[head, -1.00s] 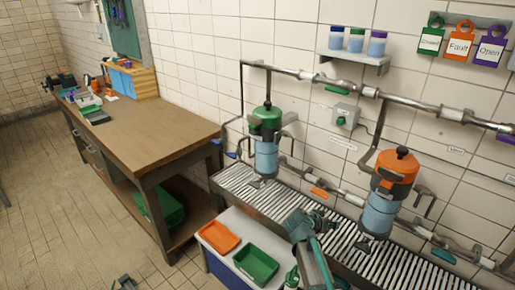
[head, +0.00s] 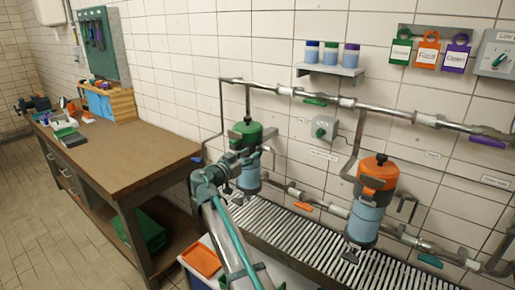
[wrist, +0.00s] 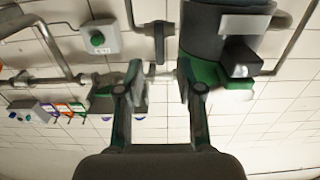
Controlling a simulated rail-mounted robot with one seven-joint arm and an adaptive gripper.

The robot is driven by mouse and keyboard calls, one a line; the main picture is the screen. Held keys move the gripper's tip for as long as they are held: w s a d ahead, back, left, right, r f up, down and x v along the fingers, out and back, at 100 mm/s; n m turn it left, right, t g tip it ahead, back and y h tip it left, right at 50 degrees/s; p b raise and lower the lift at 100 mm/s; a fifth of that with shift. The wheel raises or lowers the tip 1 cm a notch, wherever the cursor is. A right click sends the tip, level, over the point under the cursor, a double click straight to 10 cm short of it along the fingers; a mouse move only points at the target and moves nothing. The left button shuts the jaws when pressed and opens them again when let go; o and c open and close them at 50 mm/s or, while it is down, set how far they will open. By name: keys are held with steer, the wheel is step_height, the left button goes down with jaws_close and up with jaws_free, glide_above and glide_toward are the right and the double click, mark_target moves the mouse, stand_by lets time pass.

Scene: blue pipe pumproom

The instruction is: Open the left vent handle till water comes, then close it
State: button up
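The left vessel has a green lid (head: 247,131) and a light-blue lower bowl (head: 249,181). My gripper (head: 244,160) is in front of it in the head view and hides part of its middle. In the wrist view, which appears upside down, the vessel's dark body (wrist: 215,38) and green lid are at upper right. A dark fitting with a pale end (wrist: 240,58) sticks out of it; I cannot tell if it is the vent handle. My gripper's two fingers (wrist: 160,88) are apart, with nothing between them. No water shows.
The right vessel has an orange lid (head: 378,177). A grey pipe (head: 395,115) with a green lever (head: 314,101) runs above. A green-knobbed box (head: 323,129) is on the wall. Below are a slatted drain (head: 290,232) and an orange tray (head: 201,260). A workbench (head: 120,160) stands left.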

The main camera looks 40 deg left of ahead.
mark_target(258, 149)
steer(key=shift+w+a+p, duration=0.15)
steer(key=shift+w+p, duration=0.65)
steer(key=shift+w, duration=2)
jaws_close()
